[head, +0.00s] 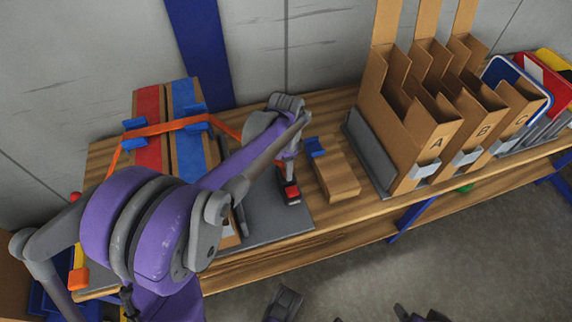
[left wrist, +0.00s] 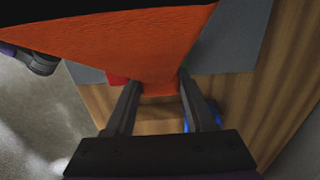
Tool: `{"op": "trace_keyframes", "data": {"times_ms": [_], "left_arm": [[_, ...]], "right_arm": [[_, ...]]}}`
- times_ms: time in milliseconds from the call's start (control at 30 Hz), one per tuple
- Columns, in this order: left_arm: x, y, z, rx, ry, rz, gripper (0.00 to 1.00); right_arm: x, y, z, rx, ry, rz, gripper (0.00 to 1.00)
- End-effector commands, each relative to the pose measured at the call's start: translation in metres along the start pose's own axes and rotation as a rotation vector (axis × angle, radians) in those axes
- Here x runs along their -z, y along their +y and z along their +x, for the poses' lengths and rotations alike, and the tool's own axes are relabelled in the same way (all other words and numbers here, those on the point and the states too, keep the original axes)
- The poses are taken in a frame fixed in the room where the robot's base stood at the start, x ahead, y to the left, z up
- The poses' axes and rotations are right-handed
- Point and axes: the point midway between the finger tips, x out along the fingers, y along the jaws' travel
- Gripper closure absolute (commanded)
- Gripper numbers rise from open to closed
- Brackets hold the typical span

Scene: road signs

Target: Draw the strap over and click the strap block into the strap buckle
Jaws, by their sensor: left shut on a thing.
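The orange strap (head: 172,127) crosses the red panel (head: 149,110) and blue panel (head: 184,95) at the back left, then passes behind my left arm. My left gripper (head: 290,178) is low over the front of the grey mat. In the left wrist view, the strap (left wrist: 130,45) fills the top and narrows between the two fingers of my gripper (left wrist: 160,85), which is shut on its end. A small red and dark piece (head: 291,193) shows at the fingertips; I cannot tell whether it is the strap block or the strap buckle. Their contact is hidden.
Blue guides (head: 193,112) hold the strap over the panels. A wooden block with a blue part (head: 337,180) lies just right of the mat (head: 262,222). Cardboard holders (head: 425,140) stand further right. The bench's front edge is close. Grey parts, perhaps my right arm, show at the bottom.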

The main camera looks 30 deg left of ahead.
Motion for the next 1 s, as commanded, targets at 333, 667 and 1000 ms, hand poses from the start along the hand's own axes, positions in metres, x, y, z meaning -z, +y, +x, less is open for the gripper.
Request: {"op": "trace_keyframes", "data": {"times_ms": [333,667,1000], "left_arm": [[0.0,0.0,0.002,0.0,0.0,0.0,0.81],[0.0,0.0,0.002,0.0,0.0,0.0,0.1],[0.0,0.0,-0.018,0.001,0.001,0.0,0.1]], "right_arm": [[0.0,0.0,0.001,0.0,0.0,0.0,0.12],[0.0,0.0,0.001,0.0,0.0,0.0,0.12],[0.002,0.0,-0.007,0.0,0.002,0.0,0.12]]}}
